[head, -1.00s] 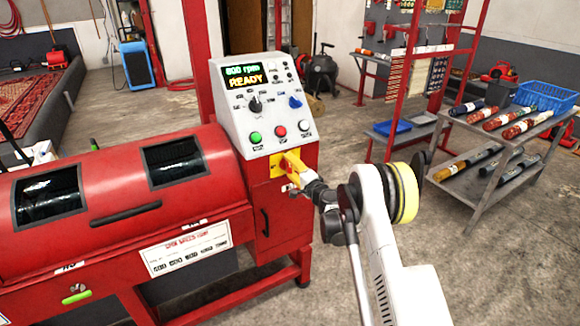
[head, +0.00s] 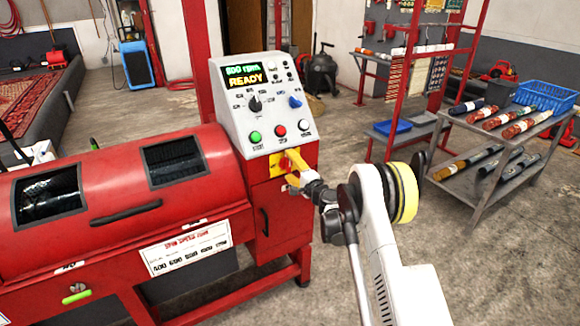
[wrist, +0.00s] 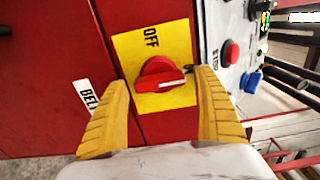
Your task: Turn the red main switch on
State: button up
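The red main switch (wrist: 160,75) is a round knob with a red handle on a yellow plate (wrist: 128,48). In the wrist view the handle's white-marked end points right, towards the button panel. The word OFF is on the plate above the knob in that view. My gripper (wrist: 161,82) is open, one yellow finger on each side of the knob, with visible gaps. I cannot tell how deep the fingertips reach. In the head view my gripper (head: 294,162) is in front of the yellow plate (head: 276,168) and hides the switch.
The plate is on a red spin machine (head: 90,190), below a control panel (head: 268,105) with buttons and knobs. Its display (head: 243,75) reads READY. A black handle (head: 265,222) is below the plate. A grey cart (head: 465,185) with rolled items stands right. Floor between is clear.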

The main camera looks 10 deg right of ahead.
jog(key=v, duration=1.2)
